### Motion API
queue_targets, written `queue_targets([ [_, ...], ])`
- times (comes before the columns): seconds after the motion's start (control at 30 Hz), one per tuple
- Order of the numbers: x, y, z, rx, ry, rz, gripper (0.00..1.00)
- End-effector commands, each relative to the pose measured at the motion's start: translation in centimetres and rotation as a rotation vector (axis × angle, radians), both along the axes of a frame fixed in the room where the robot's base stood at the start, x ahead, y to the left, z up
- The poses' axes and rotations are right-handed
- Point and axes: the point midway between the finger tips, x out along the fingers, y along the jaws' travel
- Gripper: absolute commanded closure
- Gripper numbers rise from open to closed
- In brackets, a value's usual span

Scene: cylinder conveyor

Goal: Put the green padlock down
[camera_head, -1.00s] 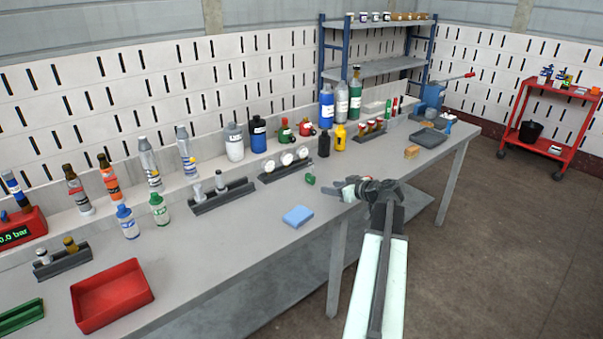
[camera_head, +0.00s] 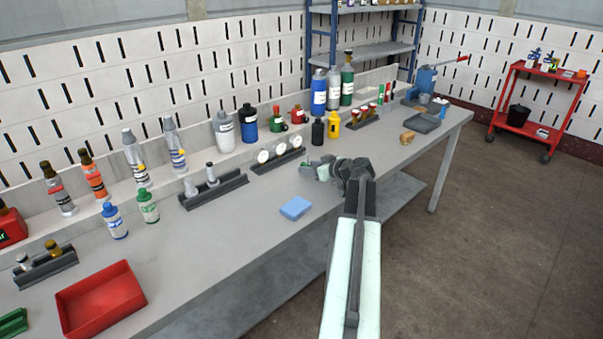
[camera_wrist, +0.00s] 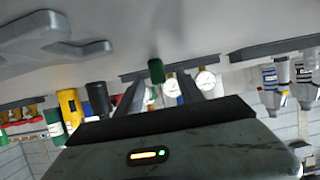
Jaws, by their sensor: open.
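The green padlock (camera_head: 306,168) is on the grey workbench (camera_head: 245,237), largely hidden by my gripper in the head view. In the wrist view the padlock (camera_wrist: 156,71) shows as a small dark green block between the tips of my two fingers, with a gap visible on each side. My gripper (camera_head: 314,170) is open and low over the bench, right at the padlock. The wrist view shows its two dark fingers (camera_wrist: 159,82) spread apart. I cannot tell whether either finger touches the padlock.
A blue sponge (camera_head: 295,208) lies in front of the gripper. Behind it stand a rack with white round gauges (camera_head: 282,149), a black bottle (camera_head: 317,131) and a yellow bottle (camera_head: 333,124). A red tray (camera_head: 100,300) is at front left. Bare bench lies around the sponge.

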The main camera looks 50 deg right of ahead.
Motion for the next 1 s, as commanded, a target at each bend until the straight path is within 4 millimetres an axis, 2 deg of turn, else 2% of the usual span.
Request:
queue_targets([
  [0.03,0.9,-0.3,-0.8,-0.001,0.0,-0.001,0.55],
  [0.1,1.8,-0.4,-1.1,0.0,0.0,-0.001,0.55],
  [0.33,2.0,-0.3,-0.9,0.001,0.0,-0.004,0.55],
  [0.5,2.0,-0.3,-0.9,0.001,0.0,-0.004,1.0],
  [0.83,2.0,-0.4,-0.8,0.0,-0.001,-0.004,1.0],
  [1.0,1.9,-0.4,0.4,0.0,-0.001,-0.004,1.0],
])
